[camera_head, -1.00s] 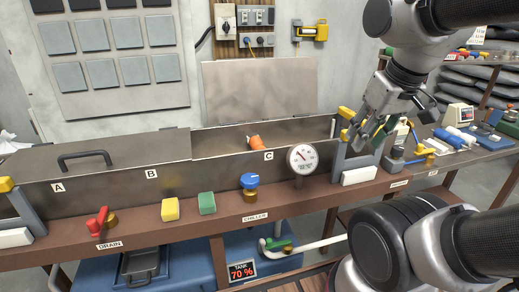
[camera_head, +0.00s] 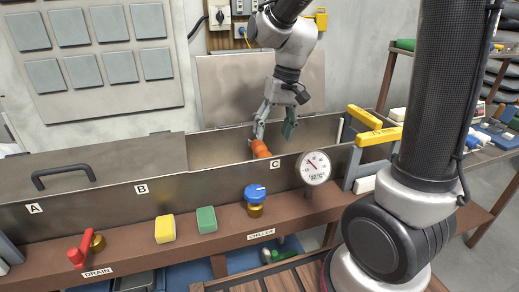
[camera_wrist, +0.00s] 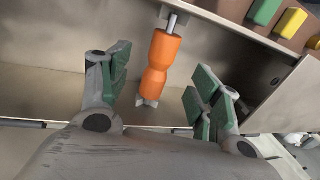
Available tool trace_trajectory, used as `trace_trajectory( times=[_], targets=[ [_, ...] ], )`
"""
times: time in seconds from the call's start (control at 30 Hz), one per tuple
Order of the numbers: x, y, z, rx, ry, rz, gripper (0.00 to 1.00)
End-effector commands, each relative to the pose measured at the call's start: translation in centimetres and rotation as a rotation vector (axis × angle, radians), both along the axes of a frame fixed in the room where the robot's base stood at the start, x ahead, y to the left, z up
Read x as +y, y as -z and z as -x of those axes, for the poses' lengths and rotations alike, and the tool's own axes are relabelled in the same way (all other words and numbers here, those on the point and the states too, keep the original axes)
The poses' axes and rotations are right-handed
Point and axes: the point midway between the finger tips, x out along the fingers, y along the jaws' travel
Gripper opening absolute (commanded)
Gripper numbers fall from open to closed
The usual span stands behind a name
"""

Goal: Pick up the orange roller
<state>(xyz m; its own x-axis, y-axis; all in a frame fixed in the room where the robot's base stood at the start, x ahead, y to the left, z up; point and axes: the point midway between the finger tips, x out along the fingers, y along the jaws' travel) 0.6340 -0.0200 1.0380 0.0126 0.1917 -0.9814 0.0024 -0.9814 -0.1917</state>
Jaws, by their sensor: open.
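The orange roller (camera_head: 261,149) shows in the head view inside the open bay marked C of the long metal trough. In the wrist view the roller (camera_wrist: 157,64) has a narrowed middle and a grey shaft end, and it seems to rest on grey supports. My gripper (camera_head: 273,136) is in the bay opening, close to the roller. In the wrist view my gripper (camera_wrist: 155,85) is open, with green-padded fingers spread to either side of the roller's lower end. The fingers look apart from the roller. Its lower side is hidden.
The trough's front wall (camera_head: 110,207) stands before the bay, and a lid with a black handle (camera_head: 70,176) covers the left part. A gauge (camera_head: 314,167) and a blue knob (camera_head: 255,193) stand at the front. A raised panel (camera_head: 222,95) stands behind.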

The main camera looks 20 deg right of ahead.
Motion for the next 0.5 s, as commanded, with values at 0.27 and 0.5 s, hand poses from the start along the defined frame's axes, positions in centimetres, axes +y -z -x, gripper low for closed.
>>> trace_trajectory(
  times=[0.27,0.5],
  targets=[
    [1.1,2.9,-0.6,0.017,0.000,-0.003,0.64],
    [1.5,6.3,-1.5,0.018,0.000,-0.002,0.64]
  ],
)
